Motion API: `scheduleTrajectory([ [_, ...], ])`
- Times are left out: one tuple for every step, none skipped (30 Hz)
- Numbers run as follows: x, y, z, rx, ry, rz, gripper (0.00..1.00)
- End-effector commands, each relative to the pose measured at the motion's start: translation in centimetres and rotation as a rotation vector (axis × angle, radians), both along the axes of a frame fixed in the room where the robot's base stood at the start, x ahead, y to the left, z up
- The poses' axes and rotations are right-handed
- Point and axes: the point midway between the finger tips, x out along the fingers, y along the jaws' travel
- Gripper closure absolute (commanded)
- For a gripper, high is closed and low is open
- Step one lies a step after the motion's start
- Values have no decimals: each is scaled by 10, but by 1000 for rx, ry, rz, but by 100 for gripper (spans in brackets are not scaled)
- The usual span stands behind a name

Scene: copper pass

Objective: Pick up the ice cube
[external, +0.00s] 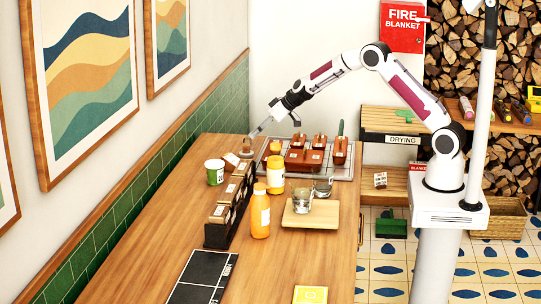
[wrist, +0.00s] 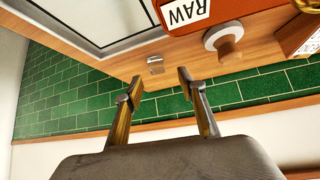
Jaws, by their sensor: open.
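A small pale grey, see-through cube, which looks like the ice cube (wrist: 155,65), lies on the wooden counter near its edge in the wrist view. It shows just beyond my fingertips and roughly between them, apart from both. My gripper (wrist: 161,77) is open and empty, with its two fingers spread. In the external view my gripper (external: 251,138) reaches down over the far end of the counter, near the green-tiled wall. I cannot make out the cube clearly in the external view.
A white round piece with a wooden knob (wrist: 224,42) stands right of the cube. A red-brown block labelled RAW (wrist: 183,14) and a framed pale panel (wrist: 100,18) lie beyond. Green wall tiles (wrist: 70,95) border the counter. A green-and-white cup (external: 215,172) stands near the wall.

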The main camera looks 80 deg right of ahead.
Motion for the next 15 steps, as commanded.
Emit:
scheduleTrajectory([
  [0,0,0,0,0,0,60],
  [0,0,-1,0,0,0,60],
  [1,-1,-2,0,1,0,60],
  [1,-1,-3,0,1,0,60],
  [2,-1,-5,0,1,0,60],
  [3,-2,-7,1,2,-1,60],
  [4,-2,-8,1,2,-1,60],
  [5,-3,-10,1,1,-1,60],
  [7,-4,-12,1,1,-1,60],
  [8,-5,-14,1,1,-1,60],
  [9,-5,-17,1,2,-1,60],
  [11,-6,-20,1,2,-1,60],
  [13,-7,-22,1,1,-1,60],
  [15,-8,-24,1,1,-1,60],
  [16,-9,-28,1,2,-1,60],
])
